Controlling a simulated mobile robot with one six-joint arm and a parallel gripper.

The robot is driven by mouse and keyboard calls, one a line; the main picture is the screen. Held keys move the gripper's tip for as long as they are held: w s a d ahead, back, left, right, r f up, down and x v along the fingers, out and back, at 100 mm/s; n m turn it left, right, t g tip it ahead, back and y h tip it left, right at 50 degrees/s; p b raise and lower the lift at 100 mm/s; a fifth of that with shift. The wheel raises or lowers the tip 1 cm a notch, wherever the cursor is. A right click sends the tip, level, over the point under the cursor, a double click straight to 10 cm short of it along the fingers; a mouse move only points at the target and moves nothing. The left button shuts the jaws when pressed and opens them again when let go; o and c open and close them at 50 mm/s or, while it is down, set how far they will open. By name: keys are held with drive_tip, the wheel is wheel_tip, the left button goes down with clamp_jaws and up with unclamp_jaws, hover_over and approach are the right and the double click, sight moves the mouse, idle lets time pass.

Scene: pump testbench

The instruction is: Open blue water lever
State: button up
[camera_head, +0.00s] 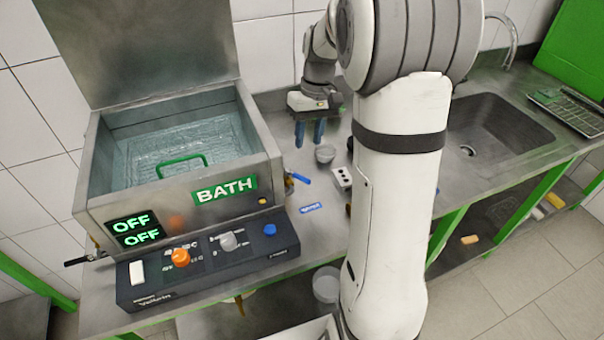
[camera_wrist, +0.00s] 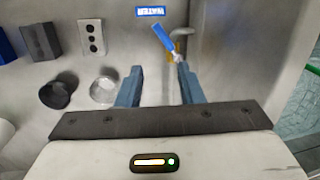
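The blue water lever (camera_head: 300,178) sits on a small valve at the right side of the bath, above the bench. In the wrist view the lever (camera_wrist: 163,37) lies slanted beyond my fingertips, near the right finger. A blue WATER label (camera_head: 311,208) lies flat on the bench close to it, and also shows in the wrist view (camera_wrist: 151,11). My gripper (camera_head: 310,132) points down behind the lever, to the right of the bath. In the wrist view my gripper (camera_wrist: 160,76) is open, with nothing between its two blue fingers.
The metal bath (camera_head: 180,209) holds water and a green-handled basket. A control box (camera_head: 205,262) with knobs stands before it. Small cups (camera_head: 325,154) and a socket block (camera_head: 342,178) stand on the bench right of the lever. A sink (camera_head: 490,140) is farther right.

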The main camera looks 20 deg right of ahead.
sight(301, 176)
drive_tip(key=f+n, duration=0.2)
drive_tip(key=f, duration=0.1)
drive_tip(key=s+a+f+n, duration=0.1)
drive_tip(key=f+n, duration=0.1)
drive_tip(key=f, duration=0.1)
drive_tip(key=a+f+n, duration=0.1)
drive_tip(key=f+n, duration=0.1)
drive_tip(key=f, duration=0.1)
drive_tip(key=shift+s+a, duration=0.2)
drive_tip(key=shift+s, duration=0.15)
drive_tip(key=shift+c, duration=0.5)
clamp_jaws()
